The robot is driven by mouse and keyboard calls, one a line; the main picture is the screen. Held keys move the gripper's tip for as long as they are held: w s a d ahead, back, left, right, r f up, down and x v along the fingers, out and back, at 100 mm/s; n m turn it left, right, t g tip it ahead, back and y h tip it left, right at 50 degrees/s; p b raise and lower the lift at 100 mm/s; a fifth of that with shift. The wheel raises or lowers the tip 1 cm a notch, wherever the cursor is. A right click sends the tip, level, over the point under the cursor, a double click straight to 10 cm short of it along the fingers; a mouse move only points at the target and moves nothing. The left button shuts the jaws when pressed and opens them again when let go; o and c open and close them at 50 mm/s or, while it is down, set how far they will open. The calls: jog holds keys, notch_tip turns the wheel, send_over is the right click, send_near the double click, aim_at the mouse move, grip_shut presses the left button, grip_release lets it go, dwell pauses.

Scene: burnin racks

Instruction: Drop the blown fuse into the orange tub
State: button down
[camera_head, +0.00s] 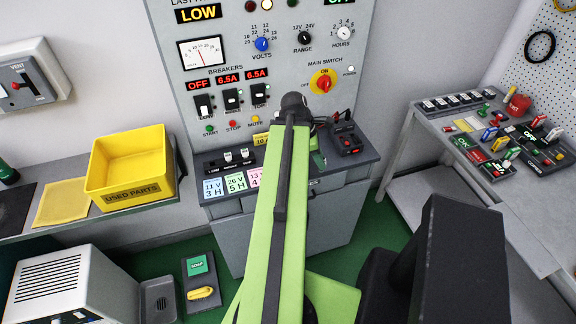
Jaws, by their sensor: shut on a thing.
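An open yellow-orange tub (107,198) labelled USED PARTS stands on the grey shelf at the left; the part of its inside that I can see looks empty. It is the only tub in view. My green arm reaches up the middle of the picture, over the front of the test bench, to a dark joint. I cannot make out my gripper's jaws; they are hidden or outside the picture. I cannot make out a blown fuse. A black holder (213,168) with two white-topped parts sits on the bench, left of my arm.
The grey control panel (280,90) rises behind the bench (335,180). Coloured number cards and a black-and-red unit (346,138) lie on the bench. A grey table (440,125) with several small parts stands right. A yellow mat (62,203) lies left of the tub. Green floor shows between furniture.

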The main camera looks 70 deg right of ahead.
jog(key=w+d+n, duration=0.2)
jog(key=w+d, duration=0.2)
jog(key=w, duration=0.8)
jog(key=shift+h, duration=0.4)
jog(key=f+b, duration=0.6)
jog(key=shift+s+a, duration=0.25)
jog(key=shift+s, duration=0.1)
jog(key=shift+r, duration=0.1)
jog(key=c, duration=1.1)
grip_release()
jog(key=shift+c, duration=0.2)
